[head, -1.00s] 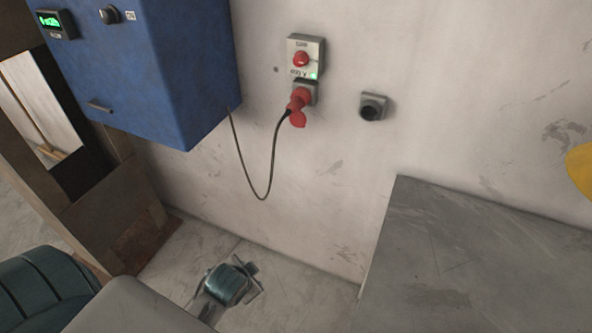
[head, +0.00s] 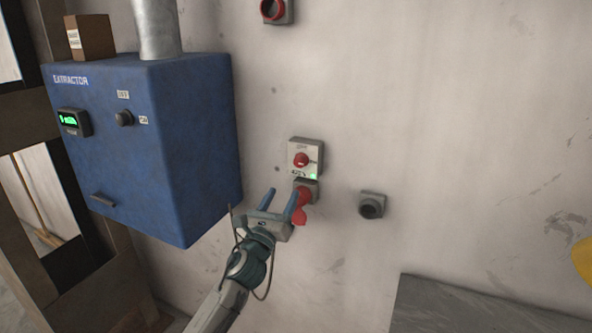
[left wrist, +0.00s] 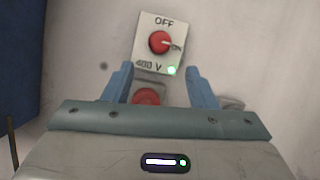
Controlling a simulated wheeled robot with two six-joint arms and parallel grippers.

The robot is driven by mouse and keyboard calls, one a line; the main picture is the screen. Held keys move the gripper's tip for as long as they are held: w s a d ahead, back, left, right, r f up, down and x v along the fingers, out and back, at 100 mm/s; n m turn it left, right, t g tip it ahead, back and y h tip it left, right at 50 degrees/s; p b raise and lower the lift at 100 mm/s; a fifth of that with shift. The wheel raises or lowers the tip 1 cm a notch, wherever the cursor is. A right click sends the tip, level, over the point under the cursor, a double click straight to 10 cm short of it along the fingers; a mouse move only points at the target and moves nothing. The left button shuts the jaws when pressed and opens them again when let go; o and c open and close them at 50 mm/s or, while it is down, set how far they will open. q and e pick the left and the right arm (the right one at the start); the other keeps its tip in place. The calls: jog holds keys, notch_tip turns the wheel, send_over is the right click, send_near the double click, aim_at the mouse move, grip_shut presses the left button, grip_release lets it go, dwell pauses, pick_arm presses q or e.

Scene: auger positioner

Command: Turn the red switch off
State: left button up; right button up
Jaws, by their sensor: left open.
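The red switch (head: 301,160) is a round red knob on a pale box on the wall, with a green light at its lower right. In the left wrist view the red switch (left wrist: 160,42) has its white mark pointing right to ON, with OFF printed above. My left gripper (head: 283,198) is open and empty, below and left of the switch in the head view. In the left wrist view its two blue fingers (left wrist: 160,80) stand apart below the knob, not touching it. My right gripper is not in view.
A red plug and socket (head: 303,195) sit right under the switch box, partly behind my left gripper. A blue extractor cabinet (head: 200,150) stands at the left. A dark round socket (head: 372,205) is at the right. A grey surface (head: 470,308) is at the lower right.

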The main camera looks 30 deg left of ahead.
aim_at(298, 164)
pick_arm(q)
jog(key=p+x, duration=0.3)
jog(key=x, duration=0.6)
jog(key=shift+w+r, duration=0.15)
jog(key=shift+w, duration=0.05)
jog(key=shift+w+r, duration=0.15)
jog(key=shift+w, duration=0.4)
jog(key=c, duration=1)
